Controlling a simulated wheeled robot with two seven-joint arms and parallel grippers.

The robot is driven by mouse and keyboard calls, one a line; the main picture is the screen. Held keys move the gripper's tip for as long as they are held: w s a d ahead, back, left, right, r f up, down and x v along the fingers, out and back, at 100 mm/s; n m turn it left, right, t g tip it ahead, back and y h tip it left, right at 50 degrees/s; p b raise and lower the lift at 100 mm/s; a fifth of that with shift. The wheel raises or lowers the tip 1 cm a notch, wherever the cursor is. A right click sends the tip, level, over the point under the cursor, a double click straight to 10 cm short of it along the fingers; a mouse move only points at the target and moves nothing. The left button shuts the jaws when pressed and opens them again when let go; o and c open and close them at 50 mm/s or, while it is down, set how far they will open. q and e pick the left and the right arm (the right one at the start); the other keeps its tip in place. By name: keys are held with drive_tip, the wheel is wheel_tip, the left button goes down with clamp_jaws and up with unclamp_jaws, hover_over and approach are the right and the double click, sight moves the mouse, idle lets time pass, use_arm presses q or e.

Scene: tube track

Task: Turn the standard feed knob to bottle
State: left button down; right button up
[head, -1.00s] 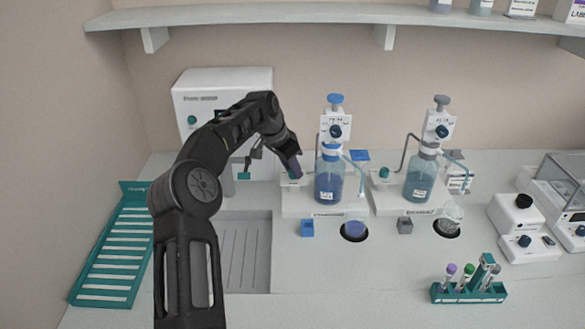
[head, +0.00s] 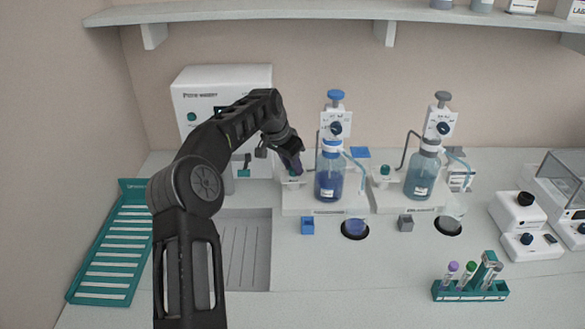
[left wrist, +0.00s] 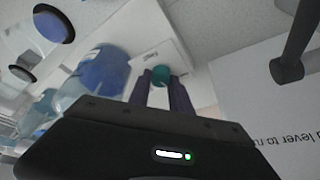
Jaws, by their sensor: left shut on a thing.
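The knob is a small teal knob (left wrist: 161,75) at the left end of the left dispenser's white base. My left gripper (left wrist: 161,84) has its two purple fingers on either side of it and is shut on it. In the head view the left gripper (head: 293,170) points down at this spot and mostly covers the knob. The bottle (head: 329,182) with blue liquid stands just right of the gripper on the same base. The knob's pointer and markings cannot be read. My right gripper is not in view.
A second dispenser with a bottle (head: 421,176) and its own teal knob (head: 385,170) stands to the right. A white machine (head: 200,92) is behind my arm. A teal rack (head: 112,250) lies at left. A tube holder (head: 470,292) sits front right.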

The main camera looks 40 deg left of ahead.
use_arm(q)
drive_tip(key=n+y+b, duration=0.1)
drive_tip(key=n, duration=0.1)
drive_tip(key=shift+w+d+n, duration=0.1)
drive_tip(key=shift+n, duration=0.3)
drive_tip(key=shift+r+n+y+b, duration=0.1)
drive_tip(key=shift+n+y+b, duration=0.5)
drive_tip(key=shift+n, duration=0.9)
drive_tip(key=c, duration=1.2)
unclamp_jaws()
drive_tip(key=shift+b+v, duration=0.45)
drive_tip(key=shift+v, duration=3.4)
